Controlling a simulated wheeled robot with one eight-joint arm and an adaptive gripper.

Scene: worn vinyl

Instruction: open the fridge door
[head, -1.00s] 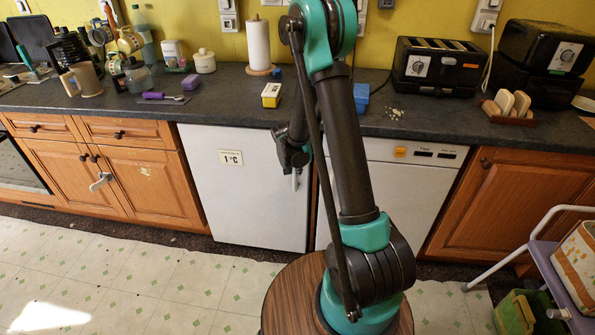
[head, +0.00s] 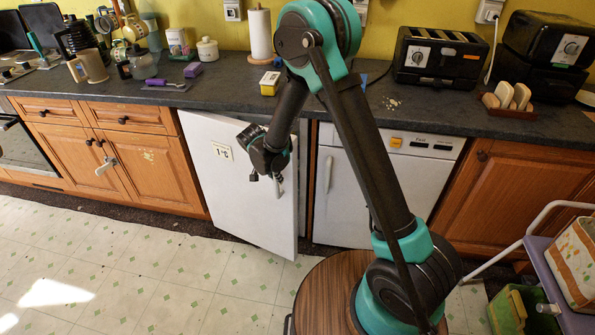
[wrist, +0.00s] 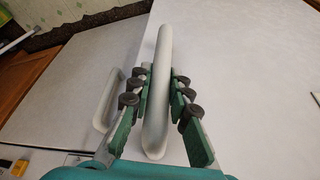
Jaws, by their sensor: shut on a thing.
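The white fridge door (head: 238,170) stands partly open under the counter. Its right edge has swung out toward me, and its hinge side is at the left. A small label (head: 222,152) is on its upper part. My gripper (head: 267,178) is at the door's upper right. In the wrist view my gripper (wrist: 157,100) is shut around the white door handle (wrist: 158,125), with a finger on each side of the bar. The fridge's inside is mostly hidden by the door and my arm.
A white dishwasher (head: 375,195) with its own handle (head: 328,174) stands right of the fridge. Wooden cabinets (head: 150,175) are at the left. A step stool (head: 550,245) stands at the right. The tiled floor (head: 170,280) before the door is clear.

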